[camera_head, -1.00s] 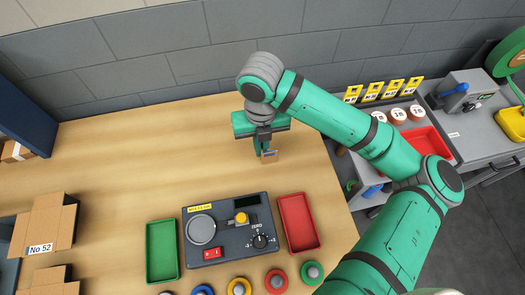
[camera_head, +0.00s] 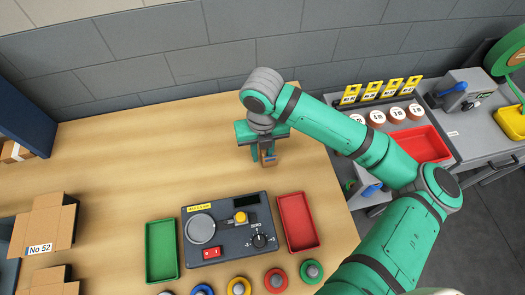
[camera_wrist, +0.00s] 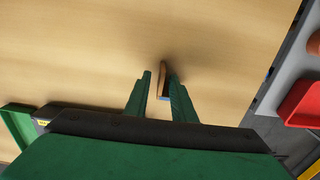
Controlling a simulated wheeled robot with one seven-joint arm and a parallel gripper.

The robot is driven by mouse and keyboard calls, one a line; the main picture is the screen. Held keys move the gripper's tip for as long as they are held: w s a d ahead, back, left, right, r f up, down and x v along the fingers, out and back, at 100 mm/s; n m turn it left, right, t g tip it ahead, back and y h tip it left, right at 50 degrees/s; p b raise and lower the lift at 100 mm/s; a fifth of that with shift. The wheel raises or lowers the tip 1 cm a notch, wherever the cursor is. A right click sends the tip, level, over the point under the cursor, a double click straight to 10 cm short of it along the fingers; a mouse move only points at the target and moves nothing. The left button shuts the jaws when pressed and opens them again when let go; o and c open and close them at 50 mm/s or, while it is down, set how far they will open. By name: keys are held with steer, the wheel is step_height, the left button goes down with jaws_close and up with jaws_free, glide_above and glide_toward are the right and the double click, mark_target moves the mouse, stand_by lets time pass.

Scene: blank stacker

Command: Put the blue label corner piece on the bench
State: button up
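The corner piece (camera_head: 268,158) is a small brown, thin-walled piece at the bench's back right, under my gripper (camera_head: 262,155). In the wrist view the corner piece (camera_wrist: 163,80) stands between the two green fingertips of my gripper (camera_wrist: 158,78), with a bit of blue low on it. A narrow gap shows between it and the left finger; it lies close to the right finger. The fingers look slightly open around it. It appears upright at the wooden bench top (camera_head: 150,130), though its lower edge is partly hidden.
A grey control box (camera_head: 228,245) stands between a green tray (camera_head: 161,250) and a red tray (camera_head: 298,222) in front. Open cardboard boxes (camera_head: 45,222) are at the left. Bench is clear left of my gripper. A side table with a red bin (camera_head: 425,145) is at the right.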

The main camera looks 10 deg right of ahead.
mark_target(262, 152)
steer(key=shift+r, duration=0.1)
step_height(262, 152, up, 12)
stand_by(0.5)
steer(key=shift+w+a, duration=0.1)
steer(key=shift+w, duration=0.05)
stand_by(0.3)
